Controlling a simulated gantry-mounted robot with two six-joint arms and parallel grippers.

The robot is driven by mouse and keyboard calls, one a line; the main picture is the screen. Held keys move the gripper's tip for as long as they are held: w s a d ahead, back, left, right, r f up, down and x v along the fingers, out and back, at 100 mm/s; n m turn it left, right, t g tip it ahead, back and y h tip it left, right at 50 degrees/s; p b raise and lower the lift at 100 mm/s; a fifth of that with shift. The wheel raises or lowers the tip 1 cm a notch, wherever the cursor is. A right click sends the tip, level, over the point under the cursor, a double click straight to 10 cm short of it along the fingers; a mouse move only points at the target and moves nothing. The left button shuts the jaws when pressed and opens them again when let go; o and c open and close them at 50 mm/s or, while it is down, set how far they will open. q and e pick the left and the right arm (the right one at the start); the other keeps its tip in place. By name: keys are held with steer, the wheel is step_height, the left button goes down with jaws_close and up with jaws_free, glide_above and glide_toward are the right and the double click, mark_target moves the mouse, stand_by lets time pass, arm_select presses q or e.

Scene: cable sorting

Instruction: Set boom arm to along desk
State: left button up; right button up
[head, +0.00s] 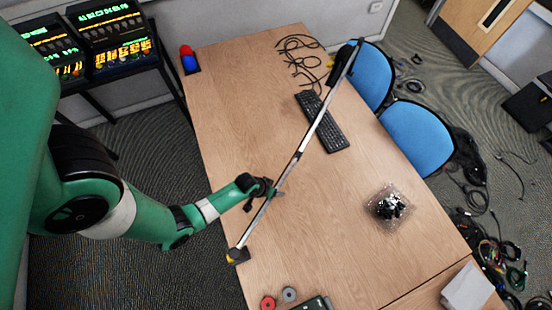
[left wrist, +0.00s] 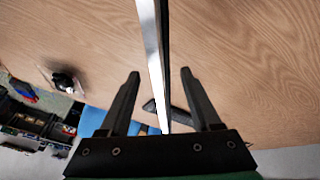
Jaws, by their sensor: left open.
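The boom arm (head: 305,137) is a long thin metal bar running diagonally over the desk. Its lower end meets a small dark and yellow base (head: 237,256) at the desk's near left edge, and its far end (head: 357,50) reaches the blue chairs' side. My left gripper (head: 274,190) is at the lower part of the bar. In the left wrist view the open fingers (left wrist: 159,73) lie one on each side of the boom arm (left wrist: 153,40), with gaps visible on both sides. My right gripper is not in view.
The wooden desk (head: 240,110) carries a black keyboard (head: 322,122) beneath the bar, black cables (head: 300,60), a clear bag of black parts (head: 388,205) and red and grey rolls (head: 268,303). Blue chairs (head: 418,135) stand along its right side. The desk's middle is mostly clear.

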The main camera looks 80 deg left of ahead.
arm_select(q)
steer(key=shift+x, duration=1)
jaws_close()
stand_by(0.7)
